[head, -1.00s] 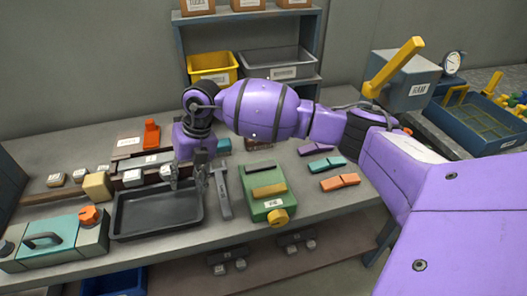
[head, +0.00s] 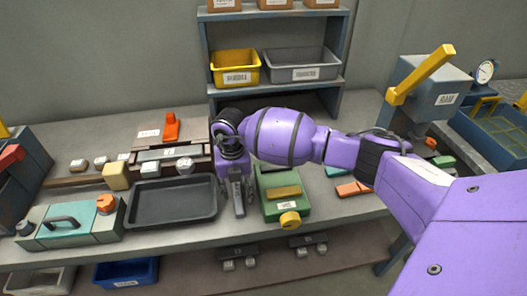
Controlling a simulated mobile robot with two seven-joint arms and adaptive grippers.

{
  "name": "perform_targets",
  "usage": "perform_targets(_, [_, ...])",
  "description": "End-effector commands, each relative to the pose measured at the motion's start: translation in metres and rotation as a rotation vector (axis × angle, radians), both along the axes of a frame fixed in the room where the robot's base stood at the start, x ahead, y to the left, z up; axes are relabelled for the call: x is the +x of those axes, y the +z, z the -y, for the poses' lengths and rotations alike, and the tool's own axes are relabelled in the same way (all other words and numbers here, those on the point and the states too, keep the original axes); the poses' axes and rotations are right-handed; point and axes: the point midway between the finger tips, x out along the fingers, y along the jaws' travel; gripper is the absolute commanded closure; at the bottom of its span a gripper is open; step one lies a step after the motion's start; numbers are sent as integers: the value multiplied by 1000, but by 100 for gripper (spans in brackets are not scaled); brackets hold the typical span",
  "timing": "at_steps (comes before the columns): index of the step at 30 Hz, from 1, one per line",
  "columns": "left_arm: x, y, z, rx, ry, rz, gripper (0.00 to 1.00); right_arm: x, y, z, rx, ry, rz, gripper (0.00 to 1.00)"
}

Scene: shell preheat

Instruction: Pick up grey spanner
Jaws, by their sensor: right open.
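The grey spanner (head: 238,198) lies on the bench between the black tray (head: 174,202) and the green box. Its upper part is hidden by my gripper. My right gripper (head: 237,186) points down over the spanner, open, with its fingers about the spanner's handle. I cannot tell whether the fingers touch it. My left gripper is not in view.
The green box (head: 271,209) with a yellow knob stands close to the right of the spanner. A teal device (head: 75,221) is at the left, with a cream block (head: 116,176) behind it. A shelf with a yellow bin (head: 236,68) stands at the back.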

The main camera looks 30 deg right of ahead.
Motion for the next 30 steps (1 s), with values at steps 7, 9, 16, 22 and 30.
perform_targets(7, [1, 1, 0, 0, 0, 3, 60, 2, 1, 0, 0, 1, 4, 63])
perform_targets(9, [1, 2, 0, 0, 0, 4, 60, 2, 1, 0, 0, 1, 4, 72])
perform_targets(16, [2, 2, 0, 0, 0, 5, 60, 2, 2, 0, 1, 1, 5, 100])
perform_targets(22, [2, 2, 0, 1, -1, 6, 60, 3, 3, -1, 0, 1, 6, 100])
perform_targets(30, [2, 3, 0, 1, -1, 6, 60, 3, 6, -1, 1, 1, 8, 100])
